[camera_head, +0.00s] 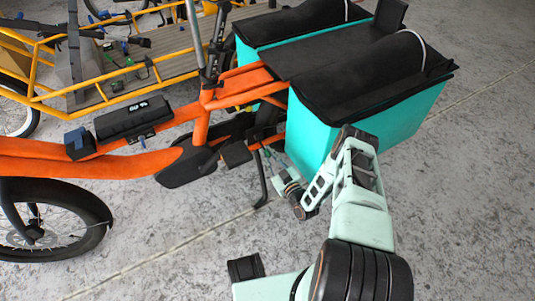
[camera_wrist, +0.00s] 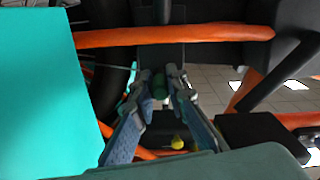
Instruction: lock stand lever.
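An orange cargo bike (camera_head: 205,115) stands on the concrete floor. Its dark kickstand leg (camera_head: 262,185) reaches down to the floor just left of my gripper. In the wrist view, a small green cylindrical piece (camera_wrist: 160,85), perhaps the end of the stand lever, shows between my gripper's (camera_wrist: 162,80) two blue fingertips. The fingers are apart, one on each side of it. I cannot tell whether they touch it. In the head view, my wrist reaches in low beside the teal bag, and the fingertips are hard to make out.
A teal pannier bag (camera_head: 400,115) stands close above my arm; a teal surface (camera_wrist: 45,90) fills the wrist view's left side. Orange frame tubes (camera_wrist: 175,36) and a yellow knob (camera_wrist: 177,142) lie close by. A yellow cargo bike (camera_head: 120,95) stands behind. The front floor is clear.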

